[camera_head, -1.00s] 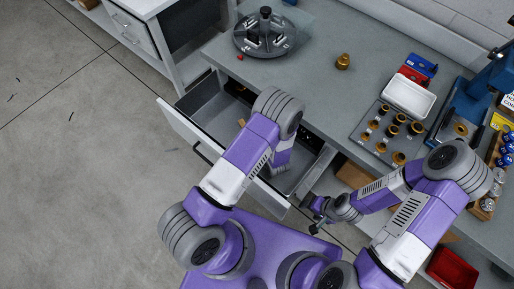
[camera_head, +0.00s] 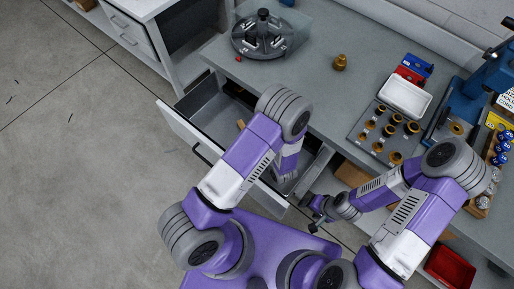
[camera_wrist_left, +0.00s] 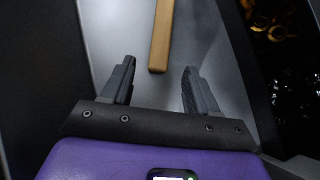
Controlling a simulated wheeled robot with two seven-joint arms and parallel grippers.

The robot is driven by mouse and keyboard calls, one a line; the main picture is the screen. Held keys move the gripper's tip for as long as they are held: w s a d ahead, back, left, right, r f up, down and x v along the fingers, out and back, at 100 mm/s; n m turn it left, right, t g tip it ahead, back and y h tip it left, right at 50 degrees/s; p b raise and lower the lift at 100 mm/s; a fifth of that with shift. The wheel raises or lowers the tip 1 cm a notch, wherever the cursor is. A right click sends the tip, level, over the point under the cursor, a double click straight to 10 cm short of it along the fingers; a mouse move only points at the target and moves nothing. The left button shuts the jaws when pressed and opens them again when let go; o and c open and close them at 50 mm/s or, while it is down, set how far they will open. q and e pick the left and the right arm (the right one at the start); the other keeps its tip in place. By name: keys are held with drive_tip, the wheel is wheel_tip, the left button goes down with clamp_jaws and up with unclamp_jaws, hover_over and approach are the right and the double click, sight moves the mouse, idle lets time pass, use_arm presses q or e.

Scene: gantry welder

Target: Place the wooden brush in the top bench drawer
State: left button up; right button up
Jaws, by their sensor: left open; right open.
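The wooden brush shows as a plain wooden bar (camera_wrist_left: 161,35) in the left wrist view, lying on the grey drawer floor. Its near end is about level with the fingertips of my left gripper (camera_wrist_left: 159,68), which is open with nothing held. In the head view only a small piece of the brush (camera_head: 240,124) shows beside my left arm, which hides the rest. The top bench drawer (camera_head: 184,130) is pulled open, and my left arm reaches over its front into it. My right gripper (camera_head: 314,214) is open and empty, in front of the bench, right of the drawer.
The bench top (camera_head: 310,88) holds a round grey fixture (camera_head: 262,36), a brass part (camera_head: 340,62), a white tray (camera_head: 404,97) and a plate of brass pieces (camera_head: 384,132). A red bin (camera_head: 450,267) is at lower right. The floor at left is clear.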

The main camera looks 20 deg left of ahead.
use_arm(q)
drive_tip(key=v, duration=0.5)
drive_tip(key=shift+s+d+r+p, duration=0.15)
drive_tip(key=shift+d+r+p, duration=0.05)
drive_tip(key=shift+p, duration=0.15)
